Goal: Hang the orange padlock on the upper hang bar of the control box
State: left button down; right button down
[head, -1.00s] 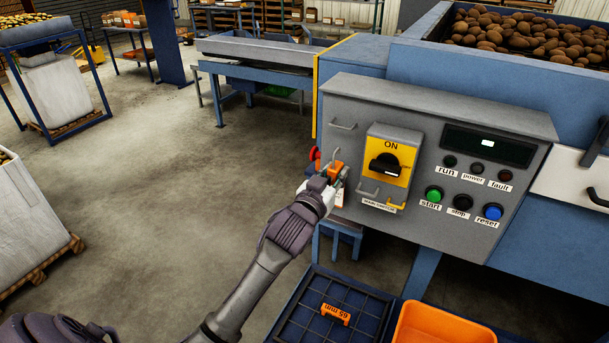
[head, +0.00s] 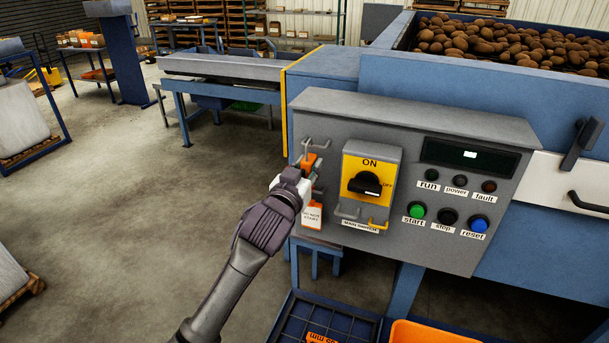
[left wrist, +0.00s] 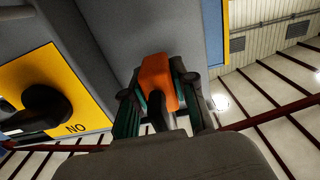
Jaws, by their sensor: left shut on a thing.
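The orange padlock (head: 309,162) is in my left gripper (head: 304,179), in front of the left part of the grey control box (head: 400,240). The left wrist view shows the padlock (left wrist: 158,82) between the two fingers of my left gripper (left wrist: 160,98). The upper hang bar (head: 318,142) is a grey handle on the box face, just above the padlock. The padlock's shackle is too small to make out, so I cannot tell whether it touches or goes around the bar. My right gripper is not in view.
A white and orange tag (head: 312,215) shows below my gripper. Below stand a dark blue tray (head: 283,322) and an orange bin (head: 430,333).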

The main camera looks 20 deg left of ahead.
pick_arm(q)
jog(key=shift+w, duration=0.7)
jog(key=shift+w+d+f+b, duration=0.1)
jog(key=shift+w+f+b, duration=0.55)
jog(key=shift+b, duration=0.2)
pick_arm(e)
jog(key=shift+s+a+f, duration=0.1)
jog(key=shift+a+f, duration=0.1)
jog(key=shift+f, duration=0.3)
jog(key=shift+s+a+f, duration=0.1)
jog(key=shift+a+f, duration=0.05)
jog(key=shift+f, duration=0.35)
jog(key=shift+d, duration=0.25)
pick_arm(q)
jog(key=c, duration=0.8)
grip_release()
jog(key=shift+c, duration=0.2)
